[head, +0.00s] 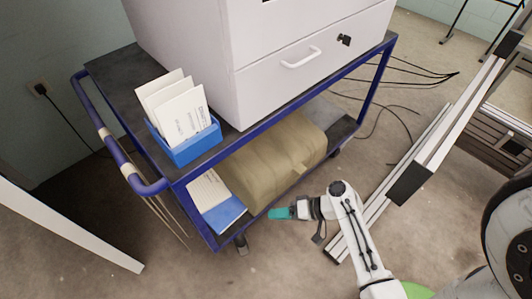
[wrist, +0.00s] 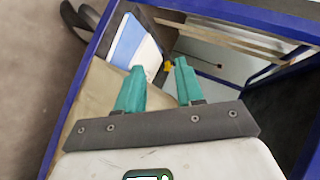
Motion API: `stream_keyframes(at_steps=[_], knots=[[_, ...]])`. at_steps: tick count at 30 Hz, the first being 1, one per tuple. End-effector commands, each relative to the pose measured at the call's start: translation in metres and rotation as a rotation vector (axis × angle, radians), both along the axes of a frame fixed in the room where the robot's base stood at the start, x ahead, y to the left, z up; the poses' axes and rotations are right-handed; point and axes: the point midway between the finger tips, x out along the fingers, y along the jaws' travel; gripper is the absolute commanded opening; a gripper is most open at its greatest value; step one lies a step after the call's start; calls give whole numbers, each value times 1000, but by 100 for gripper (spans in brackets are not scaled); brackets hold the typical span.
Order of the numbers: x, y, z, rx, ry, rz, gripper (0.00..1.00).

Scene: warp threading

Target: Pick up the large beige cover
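In the wrist view part of the beige cover (wrist: 97,97) shows at the left, beside and partly behind my gripper. My gripper (wrist: 158,66) has two teal fingers, spread apart with nothing between them. In the head view my gripper (head: 281,214) is at the front edge of the cart, just right of the blue and white booklet. Whether it touches the cover cannot be told.
The blue cart (head: 176,190) carries a white cabinet (head: 270,60) and a blue box of papers (head: 184,143) on top. Cables (head: 385,115) lie on the floor behind.

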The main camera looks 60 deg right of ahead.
Motion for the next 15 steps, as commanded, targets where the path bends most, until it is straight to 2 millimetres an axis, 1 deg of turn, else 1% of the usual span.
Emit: stream_keyframes(at_steps=[1, 2, 3, 5, 6, 9, 12, 15], knots=[[1, -20, -34, 48, -56, -106, 37], [2, -32, -43, 75, -94, -168, 37], [3, -49, -53, 110, -145, -253, 37], [0, -75, -69, 158, -218, -381, 37], [-3, -92, -78, 183, -264, -465, 37], [-17, -133, -96, 240, -367, -656, 37], [-32, -164, -109, 278, -444, -805, 37], [-45, -183, -116, 301, -492, -902, 37]])
